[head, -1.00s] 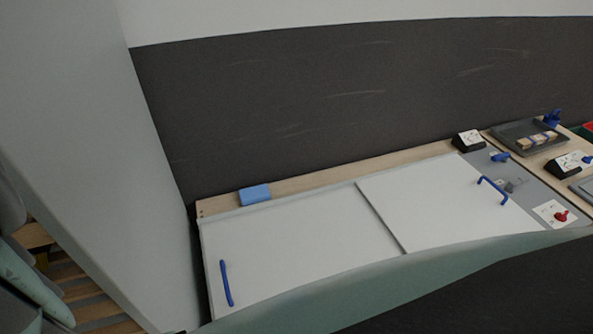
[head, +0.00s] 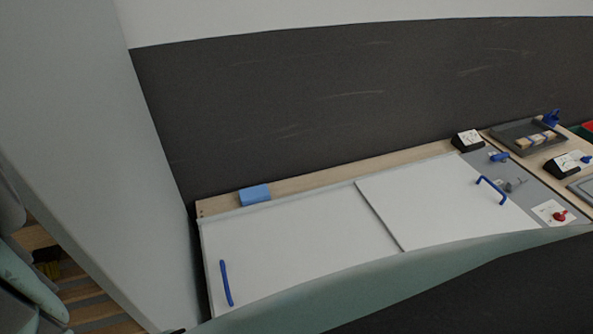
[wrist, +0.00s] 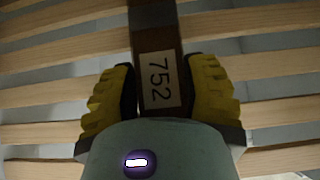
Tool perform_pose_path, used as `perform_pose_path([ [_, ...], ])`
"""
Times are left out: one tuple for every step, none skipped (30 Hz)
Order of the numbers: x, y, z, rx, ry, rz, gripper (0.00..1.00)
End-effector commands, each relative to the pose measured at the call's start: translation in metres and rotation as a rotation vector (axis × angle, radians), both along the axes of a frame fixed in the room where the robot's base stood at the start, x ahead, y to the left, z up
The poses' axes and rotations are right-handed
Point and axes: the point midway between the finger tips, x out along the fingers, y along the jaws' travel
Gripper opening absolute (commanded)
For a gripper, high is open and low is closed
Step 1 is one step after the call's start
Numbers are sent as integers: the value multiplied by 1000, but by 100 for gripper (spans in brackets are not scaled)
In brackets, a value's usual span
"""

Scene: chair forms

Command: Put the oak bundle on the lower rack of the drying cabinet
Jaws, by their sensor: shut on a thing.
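In the wrist view, my gripper (wrist: 158,78) has its two yellow fingers shut on a dark brown bundle (wrist: 150,40) with a white label reading 752. I cannot tell from its look alone whether it is oak. The bundle points away from me, over or on pale slats of a rack (wrist: 260,65); I cannot tell whether it touches them, or which rack this is. In the head view, slats (head: 90,294) show at the lower left beside a tall grey panel (head: 95,150). A small yellow patch there looks like part of my gripper; the bundle is not clear there.
A bench with white sliding panels (head: 290,250) and blue handles fills the middle. A blue block (head: 255,194) lies on its back ledge. A grey tray (head: 515,133) with small blocks stands at the right. The grey panel stands close to my arm.

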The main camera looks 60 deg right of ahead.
Motion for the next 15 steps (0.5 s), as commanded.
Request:
perform_pose_path([
  [1,1,-1,-1,-2,2,4],
  [1,1,-2,-1,-2,2,4],
  [0,1,-2,1,-2,1,53],
  [0,1,-2,1,-2,1,56],
  [0,1,-2,0,-1,2,60],
  [0,1,-2,0,-1,2,64],
  [0,1,-2,0,-1,2,67],
  [0,1,-2,1,0,2,70],
  [0,1,-2,1,0,2,74],
  [0,1,-2,0,0,3,77],
  [0,1,-2,0,0,3,77],
  [0,1,-2,0,0,3,77],
  [0,1,-2,0,0,3,77],
  [0,1,-2,0,0,3,77],
  [0,1,-2,0,0,3,77],
])
